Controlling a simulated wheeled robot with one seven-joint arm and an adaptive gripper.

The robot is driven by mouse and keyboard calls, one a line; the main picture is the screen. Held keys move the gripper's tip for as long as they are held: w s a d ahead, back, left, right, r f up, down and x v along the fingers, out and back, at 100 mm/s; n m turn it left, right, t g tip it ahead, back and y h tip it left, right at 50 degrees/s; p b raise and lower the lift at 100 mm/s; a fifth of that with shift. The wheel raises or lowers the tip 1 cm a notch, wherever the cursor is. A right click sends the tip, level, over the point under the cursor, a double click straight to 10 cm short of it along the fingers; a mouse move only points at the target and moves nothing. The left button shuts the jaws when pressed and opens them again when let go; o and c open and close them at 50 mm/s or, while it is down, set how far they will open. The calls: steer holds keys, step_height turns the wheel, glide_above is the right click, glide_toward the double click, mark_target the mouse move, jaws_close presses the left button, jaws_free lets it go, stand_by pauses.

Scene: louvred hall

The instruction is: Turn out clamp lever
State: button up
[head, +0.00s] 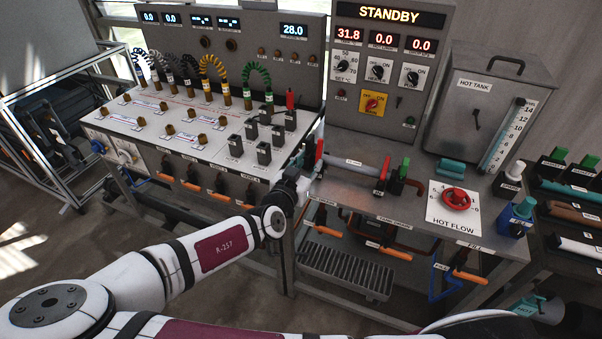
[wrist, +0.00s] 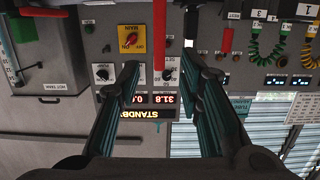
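Two upright red levers stand on the right bench in the head view: a left one (head: 319,150) and one further right (head: 384,169) beside a green-topped fitting. A pale labelled tube (head: 352,163) runs between them. I cannot read which lever is the clamp lever. My gripper (head: 306,180) is close to the left lever, on its near side, with its fingers largely hidden there. In the upside-down wrist view, my gripper (wrist: 161,72) is open and empty. A red lever (wrist: 158,42) appears in line with the gap between its fingertips; contact does not show.
The STANDBY panel (head: 379,70) rises behind the bench. A red flow wheel (head: 456,199), a blue fitting (head: 515,217) and the hot tank (head: 474,105) are at right. A hose panel (head: 190,120) is at left. Orange-handled valves (head: 329,231) line the bench front.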

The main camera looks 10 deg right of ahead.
steer(key=shift+v, duration=2.75)
